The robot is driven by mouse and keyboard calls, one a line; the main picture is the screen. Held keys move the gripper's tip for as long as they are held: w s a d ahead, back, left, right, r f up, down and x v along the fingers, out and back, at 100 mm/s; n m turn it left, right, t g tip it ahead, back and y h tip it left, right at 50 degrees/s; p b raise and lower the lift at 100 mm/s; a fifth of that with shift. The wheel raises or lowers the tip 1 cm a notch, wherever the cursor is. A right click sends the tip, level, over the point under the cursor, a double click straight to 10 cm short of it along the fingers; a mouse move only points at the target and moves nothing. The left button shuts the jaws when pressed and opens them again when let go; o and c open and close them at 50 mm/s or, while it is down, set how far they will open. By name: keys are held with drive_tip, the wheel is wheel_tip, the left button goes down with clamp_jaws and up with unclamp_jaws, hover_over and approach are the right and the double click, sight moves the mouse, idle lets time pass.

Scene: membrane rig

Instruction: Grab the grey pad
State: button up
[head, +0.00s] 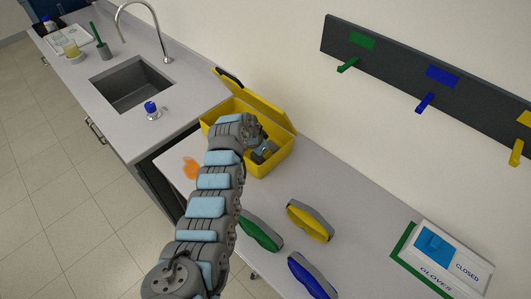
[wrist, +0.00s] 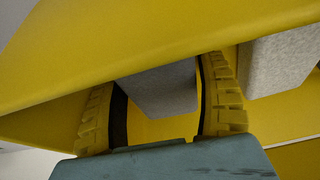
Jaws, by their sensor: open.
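My gripper (wrist: 160,106) is open inside the yellow box in the wrist view, its two ridged yellow fingers apart. A grey pad (wrist: 158,88) shows in the gap between the fingers; I cannot tell whether they touch it or how deep it sits. A second grey block (wrist: 279,62) lies to the right, outside the right finger. In the head view my arm reaches into the open yellow box (head: 281,159), and the box holds grey items (head: 264,153) partly hidden by my wrist.
The box lid (head: 252,97) stands open towards the wall. Green (head: 261,231), yellow (head: 310,220) and blue (head: 312,276) brush-like items lie on the counter in front. An orange patch (head: 191,168) lies left of my arm. A sink (head: 132,84) and a blue-capped bottle (head: 152,110) are farther left.

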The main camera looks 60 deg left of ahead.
drive_tip(key=c, duration=0.5)
drive_tip(key=shift+r, duration=0.15)
